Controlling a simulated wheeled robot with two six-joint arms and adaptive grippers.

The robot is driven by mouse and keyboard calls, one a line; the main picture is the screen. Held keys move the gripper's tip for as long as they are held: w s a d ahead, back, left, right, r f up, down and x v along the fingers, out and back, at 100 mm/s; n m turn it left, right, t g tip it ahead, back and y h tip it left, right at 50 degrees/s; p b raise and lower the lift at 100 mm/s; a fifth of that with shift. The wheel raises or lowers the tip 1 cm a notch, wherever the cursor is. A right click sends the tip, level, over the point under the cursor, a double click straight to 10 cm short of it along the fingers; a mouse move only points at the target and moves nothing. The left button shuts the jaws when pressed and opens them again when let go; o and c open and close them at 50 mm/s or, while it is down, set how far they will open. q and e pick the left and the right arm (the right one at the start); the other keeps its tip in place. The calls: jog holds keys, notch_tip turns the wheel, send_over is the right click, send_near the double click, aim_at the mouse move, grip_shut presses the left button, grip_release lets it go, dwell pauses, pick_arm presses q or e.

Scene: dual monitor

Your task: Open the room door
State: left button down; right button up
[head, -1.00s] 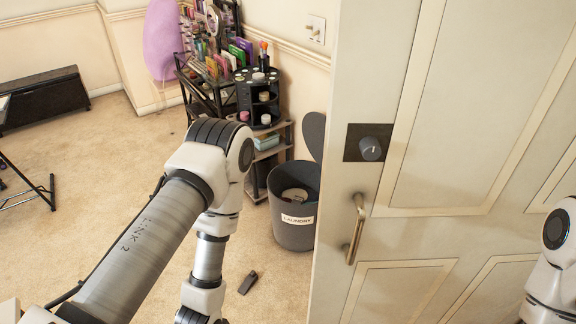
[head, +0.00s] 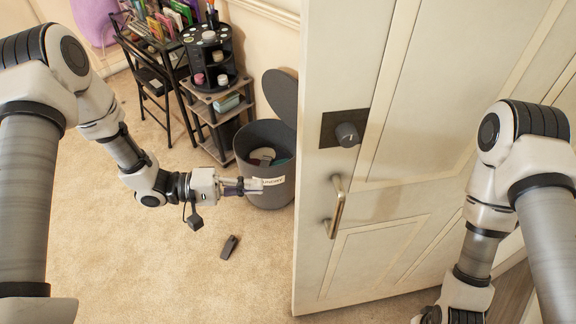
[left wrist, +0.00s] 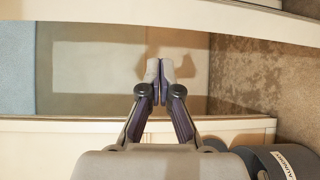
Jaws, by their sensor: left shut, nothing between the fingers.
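The white panelled room door (head: 415,120) fills the right half of the head view. Its free edge faces left, and the carpeted room shows past that edge. A dark round knob (head: 347,134) on a square plate sits above a metal pull handle (head: 335,206). My left gripper (head: 250,186) is shut and empty, left of the door edge and apart from the handle, in front of the bin in the picture. It also shows shut in the left wrist view (left wrist: 160,75), over pale panels. My right arm is in front of the door; its gripper is outside the view.
A grey laundry bin (head: 274,200) with its lid up stands by the wall left of the door. A shelf (head: 215,105) and a black rack with books stand behind it. A small dark object (head: 229,247) lies on the carpet. The carpet at lower left is clear.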

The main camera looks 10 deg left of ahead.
pick_arm(q)
jog(key=m+g+h+p, duration=0.1)
jog(key=m+g, duration=0.1)
send_near(298, 180)
jog(key=w+a, duration=0.3)
jog(key=w, duration=0.1)
jog(key=d+p, duration=0.1)
jog(key=d, duration=0.2)
jog(key=s+d+p, duration=0.1)
jog(key=d+p, duration=0.1)
jog(key=d, duration=0.2)
jog(key=s+d+p, duration=0.1)
jog(key=d+p, duration=0.1)
jog(key=d, duration=0.2)
jog(key=shift+s+f, duration=0.15)
jog(key=shift+s, duration=0.4)
pick_arm(e)
notch_tip(298, 180, up, 7)
jog(key=shift+s+r, duration=0.15)
jog(key=shift+r, duration=0.05)
pick_arm(q)
jog(key=shift+w+f, duration=0.15)
